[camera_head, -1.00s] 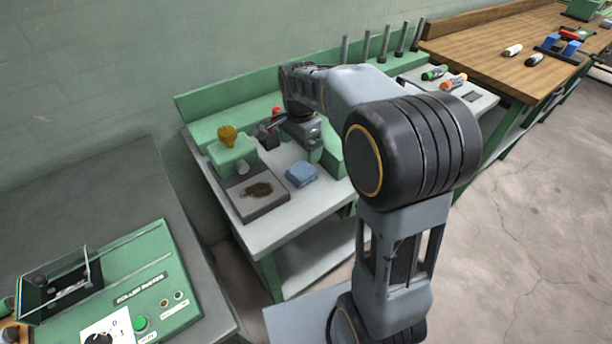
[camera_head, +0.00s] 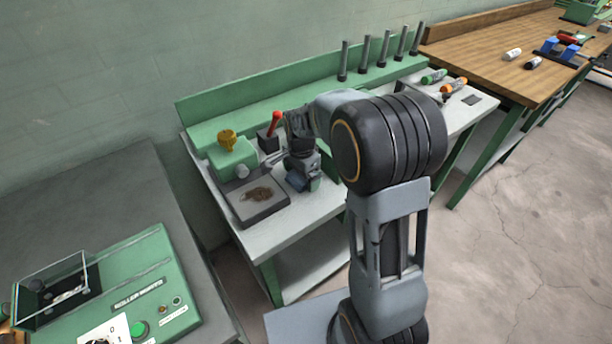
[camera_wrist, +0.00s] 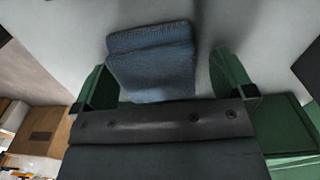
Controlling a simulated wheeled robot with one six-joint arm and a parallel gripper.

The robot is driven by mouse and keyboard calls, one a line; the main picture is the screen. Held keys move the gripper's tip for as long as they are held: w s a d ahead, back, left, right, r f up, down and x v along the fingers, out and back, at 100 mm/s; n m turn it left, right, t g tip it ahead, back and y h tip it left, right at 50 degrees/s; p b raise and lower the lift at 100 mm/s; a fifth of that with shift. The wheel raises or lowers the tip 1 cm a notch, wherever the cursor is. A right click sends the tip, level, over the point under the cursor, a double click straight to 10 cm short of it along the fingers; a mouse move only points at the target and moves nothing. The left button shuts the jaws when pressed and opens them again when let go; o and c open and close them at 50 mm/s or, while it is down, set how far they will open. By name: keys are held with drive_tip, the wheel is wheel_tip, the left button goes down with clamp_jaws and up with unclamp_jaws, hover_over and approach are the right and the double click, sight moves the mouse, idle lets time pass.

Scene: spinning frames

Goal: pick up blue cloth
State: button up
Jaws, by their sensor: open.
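The blue cloth (camera_wrist: 152,62) is a folded, textured pad lying on the light grey bench top. In the wrist view it sits between the two green fingers of my gripper (camera_wrist: 165,80), with a gap showing on the right side and the left finger close to its edge. My gripper is open. In the head view my gripper (camera_head: 300,182) is low over the bench, and only a small part of the blue cloth (camera_head: 296,184) shows beside it; the rest is hidden.
Several upright pegs (camera_head: 384,50) line the back. The bench front is clear.

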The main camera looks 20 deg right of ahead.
drive_tip(key=c, duration=0.9)
drive_tip(key=shift+r, duration=0.15)
drive_tip(key=shift+r, duration=0.6)
drive_tip(key=s+r, duration=0.3)
drive_tip(key=s, duration=0.1)
drive_tip(key=s+r, duration=0.4)
drive_tip(key=s, duration=0.1)
drive_tip(key=s+r, duration=0.4)
drive_tip(key=s, duration=0.1)
drive_tip(key=shift+d+r, duration=0.15)
drive_tip(key=shift+r, duration=0.1)
